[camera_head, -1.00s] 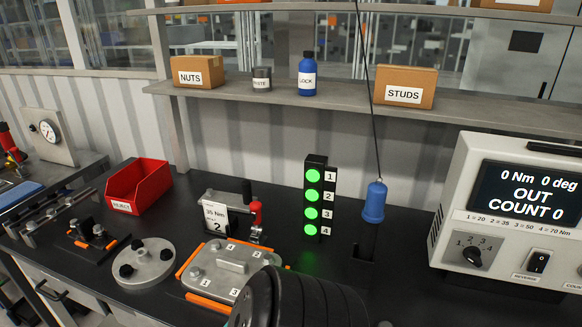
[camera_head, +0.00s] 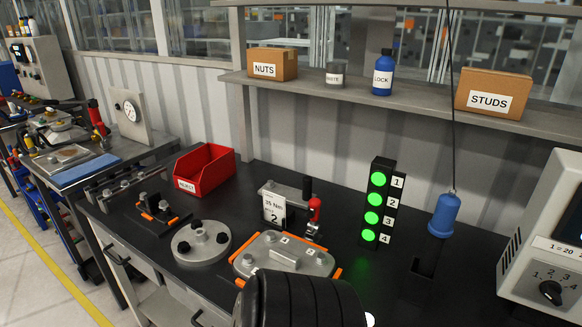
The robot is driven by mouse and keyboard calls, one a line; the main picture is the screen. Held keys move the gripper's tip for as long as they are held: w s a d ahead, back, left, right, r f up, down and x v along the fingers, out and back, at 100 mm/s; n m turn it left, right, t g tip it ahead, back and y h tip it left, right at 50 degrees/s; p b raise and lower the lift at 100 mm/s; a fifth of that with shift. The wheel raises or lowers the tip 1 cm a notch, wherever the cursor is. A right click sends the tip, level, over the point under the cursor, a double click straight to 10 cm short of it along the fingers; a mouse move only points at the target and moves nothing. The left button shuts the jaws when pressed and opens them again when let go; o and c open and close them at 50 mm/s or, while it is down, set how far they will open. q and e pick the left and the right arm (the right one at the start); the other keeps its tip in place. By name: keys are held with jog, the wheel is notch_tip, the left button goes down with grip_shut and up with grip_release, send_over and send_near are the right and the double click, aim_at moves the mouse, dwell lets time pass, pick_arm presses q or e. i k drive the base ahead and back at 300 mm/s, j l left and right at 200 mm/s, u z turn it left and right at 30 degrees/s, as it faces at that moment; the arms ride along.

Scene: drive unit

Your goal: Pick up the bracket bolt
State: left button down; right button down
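A small dark bracket fixture (camera_head: 158,216) with orange edges sits on the black bench, left of the round plate. Upright metal bolt-like pieces (camera_head: 143,199) stand on it; I cannot tell for certain which is the bracket bolt. A rack (camera_head: 120,184) with several metal bolts lies further left, near the bench's left edge. Neither gripper shows. A black ribbed rounded part, seemingly my own arm, fills the bottom middle and hides part of the bench front.
A red reject bin (camera_head: 205,171) stands behind the fixture. A round plate with black knobs (camera_head: 201,242), an orange-edged cover plate (camera_head: 284,254), a torque tool stand (camera_head: 274,208), a lit light tower (camera_head: 379,201) and a hanging blue tool (camera_head: 444,215) crowd the bench.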

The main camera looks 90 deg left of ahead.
aim_at(164, 205)
jog(key=u, duration=0.95)
jog(key=l+u, duration=0.1)
jog(key=u, duration=0.4)
jog(key=i+l+u, duration=0.1)
jog(key=u, duration=0.85)
jog(key=l+u, duration=0.1)
jog(key=u, duration=1.3)
jog(key=z, duration=0.2)
jog(key=i+j+z, duration=0.2)
jog(key=j+z, duration=0.25)
jog(key=i+j+z, duration=0.15)
jog(key=z, duration=0.3)
jog(key=j, duration=0.1)
